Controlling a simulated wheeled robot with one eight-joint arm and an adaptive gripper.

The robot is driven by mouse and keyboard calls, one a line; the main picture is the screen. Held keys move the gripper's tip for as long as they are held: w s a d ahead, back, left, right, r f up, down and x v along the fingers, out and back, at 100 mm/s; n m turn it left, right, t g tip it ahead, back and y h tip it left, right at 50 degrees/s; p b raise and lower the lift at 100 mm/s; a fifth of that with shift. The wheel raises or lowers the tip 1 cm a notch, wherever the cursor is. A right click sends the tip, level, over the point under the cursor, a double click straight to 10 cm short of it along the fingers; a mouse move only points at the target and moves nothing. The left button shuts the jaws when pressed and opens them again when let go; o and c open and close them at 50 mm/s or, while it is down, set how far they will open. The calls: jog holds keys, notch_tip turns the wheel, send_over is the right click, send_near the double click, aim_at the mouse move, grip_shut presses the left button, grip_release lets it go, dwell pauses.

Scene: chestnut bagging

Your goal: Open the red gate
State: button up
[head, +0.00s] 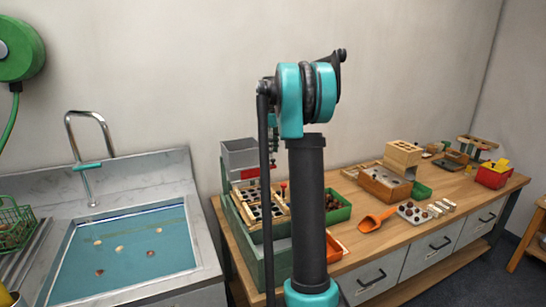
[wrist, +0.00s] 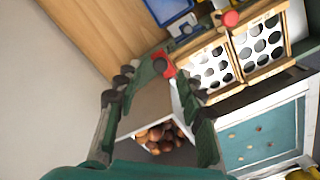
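The red gate (wrist: 168,68) shows as a small red piece beside a dark green bracket at the edge of the hopper. In the head view the red gate (head: 251,173) is a red strip below the grey hopper (head: 240,154). The hopper (wrist: 150,103) in the wrist view holds brown chestnuts (wrist: 160,138). My gripper (wrist: 158,82) is open above the hopper, one finger on each side of it in the picture. The red gate appears between the fingertips, near the right one. I cannot tell whether they touch. In the head view my arm hides most of the gripper.
A sorting rack with perforated trays (wrist: 240,52) and a red knob (wrist: 230,18) lies beside the hopper. The sink (head: 130,243) with floating chestnuts is at left. An orange scoop (head: 376,220), wooden boxes (head: 384,184) and a red bin (head: 493,177) stand on the bench at right.

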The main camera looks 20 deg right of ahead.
jog(key=shift+f, duration=1.6)
grip_shut()
